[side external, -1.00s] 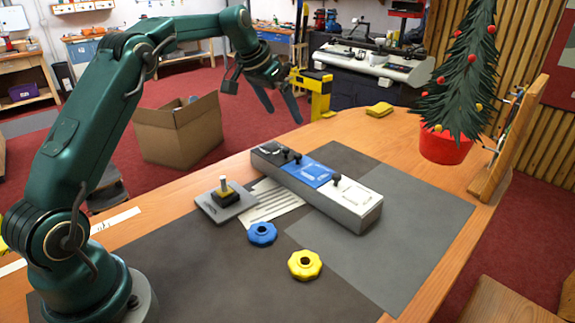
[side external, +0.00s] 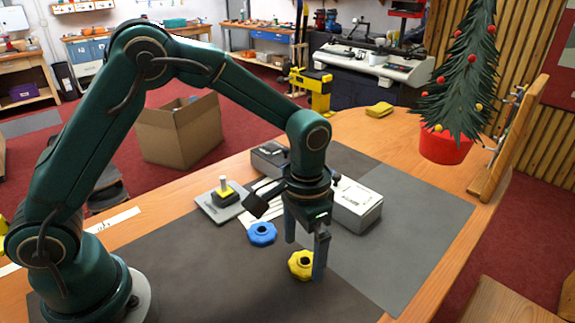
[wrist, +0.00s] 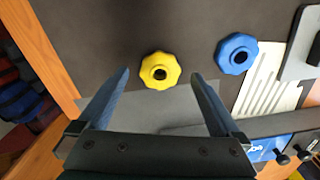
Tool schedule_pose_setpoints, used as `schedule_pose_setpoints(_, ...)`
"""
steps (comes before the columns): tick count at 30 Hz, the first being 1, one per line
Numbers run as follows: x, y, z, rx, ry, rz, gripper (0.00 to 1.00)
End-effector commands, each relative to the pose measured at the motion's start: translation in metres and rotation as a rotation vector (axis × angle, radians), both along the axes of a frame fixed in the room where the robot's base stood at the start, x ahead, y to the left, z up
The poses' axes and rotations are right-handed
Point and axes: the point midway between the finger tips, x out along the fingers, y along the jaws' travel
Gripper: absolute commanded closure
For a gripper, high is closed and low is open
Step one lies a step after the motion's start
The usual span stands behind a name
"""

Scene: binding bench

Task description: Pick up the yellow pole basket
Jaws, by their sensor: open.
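The yellow pole basket (side external: 300,265) is a small scalloped ring with a dark centre hole, lying flat on the dark mat. In the wrist view the yellow basket (wrist: 160,71) lies just beyond the fingertips, roughly midway between them. My gripper (side external: 305,260) points down, with its fingers at the basket in the side view. In the wrist view my gripper (wrist: 160,75) is open, with nothing between its fingers. One finger hides part of the basket's right edge in the side view. I cannot tell whether it touches the basket.
A similar blue ring (side external: 262,234) lies close by on the mat, also seen in the wrist view (wrist: 237,53). A grey box (side external: 356,208) stands behind my gripper. A small plate with a yellow-black block (side external: 225,197) is to the left. The front mat (side external: 200,285) is clear.

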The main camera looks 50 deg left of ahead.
Motion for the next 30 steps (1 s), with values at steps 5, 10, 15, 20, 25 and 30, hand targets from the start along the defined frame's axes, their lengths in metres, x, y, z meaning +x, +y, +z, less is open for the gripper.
schedule_pose_setpoints(5, 0.0, 0.0, -0.02, 0.001, 0.003, 0.001, 0.0)
schedule_pose_setpoints(10, 0.0, 0.0, -0.025, 0.0, 0.0, 0.001, 0.0)
schedule_pose_setpoints(15, 0.001, 0.0, -0.024, 0.0, -0.001, 0.001, 0.0)
schedule_pose_setpoints(20, 0.001, 0.0, -0.024, 0.0, -0.001, 0.001, 0.61)
schedule_pose_setpoints(25, 0.001, 0.0, -0.024, 0.0, -0.001, 0.001, 0.81)
schedule_pose_setpoints(30, 0.001, 0.0, -0.023, -0.001, -0.002, 0.001, 0.81)
